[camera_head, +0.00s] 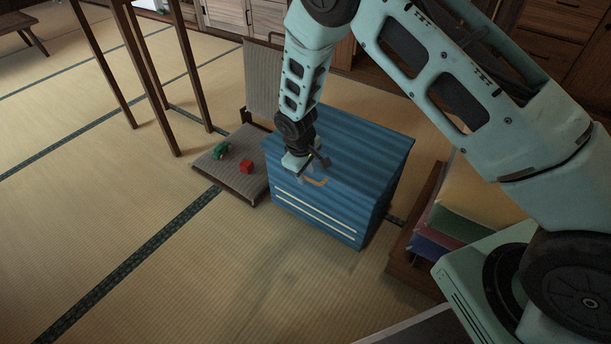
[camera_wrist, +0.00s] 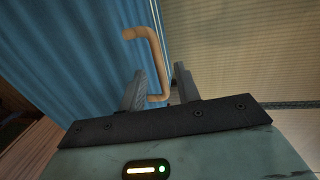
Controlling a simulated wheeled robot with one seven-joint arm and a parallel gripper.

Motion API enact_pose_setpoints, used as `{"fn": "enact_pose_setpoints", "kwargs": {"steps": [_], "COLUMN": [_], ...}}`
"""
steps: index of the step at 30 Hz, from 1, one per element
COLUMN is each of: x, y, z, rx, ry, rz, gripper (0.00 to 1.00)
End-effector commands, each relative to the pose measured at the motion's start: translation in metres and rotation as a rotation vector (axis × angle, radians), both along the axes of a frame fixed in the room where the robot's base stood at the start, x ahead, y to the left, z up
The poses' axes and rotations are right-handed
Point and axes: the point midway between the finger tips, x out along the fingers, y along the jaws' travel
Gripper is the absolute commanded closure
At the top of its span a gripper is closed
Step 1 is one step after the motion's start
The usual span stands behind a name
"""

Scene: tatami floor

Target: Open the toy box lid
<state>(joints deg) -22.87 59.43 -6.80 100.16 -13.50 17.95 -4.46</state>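The toy box (camera_head: 325,215) is a blue ribbed box with pale stripes across its front. Its blue lid (camera_head: 365,145) lies flat and shut on top. A tan bar handle (camera_head: 318,182) sits at the upper front edge, partly hidden by my gripper (camera_head: 306,172). In the wrist view, the bent handle (camera_wrist: 157,65) reaches down between the two fingers of my gripper (camera_wrist: 161,82). The fingers are apart, with a gap beside the handle, so it is not clamped. Whether one finger touches it, I cannot tell.
A low floor chair (camera_head: 222,178) at the box's left holds a red block (camera_head: 246,166) and a green toy (camera_head: 220,150). A wooden shelf with coloured items (camera_head: 437,244) stands close on the right. Tatami floor (camera_head: 150,270) is clear in front and left.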

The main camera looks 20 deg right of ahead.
Motion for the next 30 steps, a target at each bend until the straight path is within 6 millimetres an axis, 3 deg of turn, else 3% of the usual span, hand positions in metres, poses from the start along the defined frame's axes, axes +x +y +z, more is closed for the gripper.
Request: {"fn": "enact_pose_setpoints", "kwargs": {"steps": [11,15,23,30], "x": [0.001,0.001,0.001,0.003], "y": [-0.001,-0.001,-0.001,-0.005], "z": [-0.006,-0.006,-0.003,0.022], "rx": [0.001,0.001,0.004,0.049], "ry": [-0.001,-0.001,0.001,0.033], "rz": [0.000,0.000,-0.001,-0.005], "gripper": [0.68,1.00,1.00,1.00]}}
